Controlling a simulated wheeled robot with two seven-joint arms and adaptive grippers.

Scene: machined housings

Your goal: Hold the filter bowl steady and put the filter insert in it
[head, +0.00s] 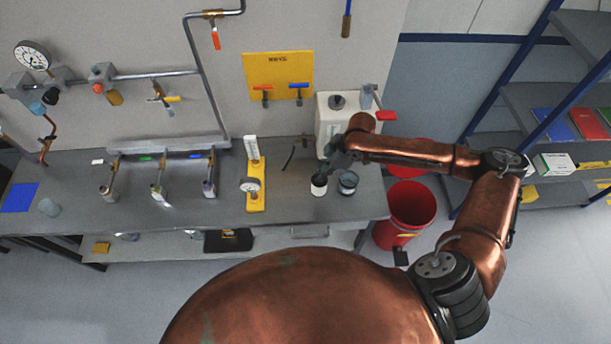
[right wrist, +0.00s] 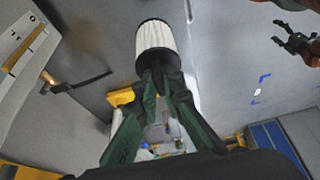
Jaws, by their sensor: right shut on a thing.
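The filter insert (head: 319,187) is a white pleated cylinder with a dark cap, near the front right of the bench. It also shows in the right wrist view (right wrist: 157,47). My right gripper (head: 327,168) is shut on its capped end, and the green-and-black fingers show in the right wrist view. Whether the insert touches the bench I cannot tell. What looks like the filter bowl (head: 348,184), a grey-blue round vessel with a dark rim, stands just right of the insert, apart from it. My left gripper (right wrist: 297,40) shows only in the right wrist view, fingers apart, empty.
A yellow gauge stand (head: 256,190) is left of the insert. A white tank (head: 337,118) with a red-handled tap stands behind. A red bucket (head: 408,212) is on the floor right of the bench (head: 290,217). A grey cup (head: 48,207) stands far left.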

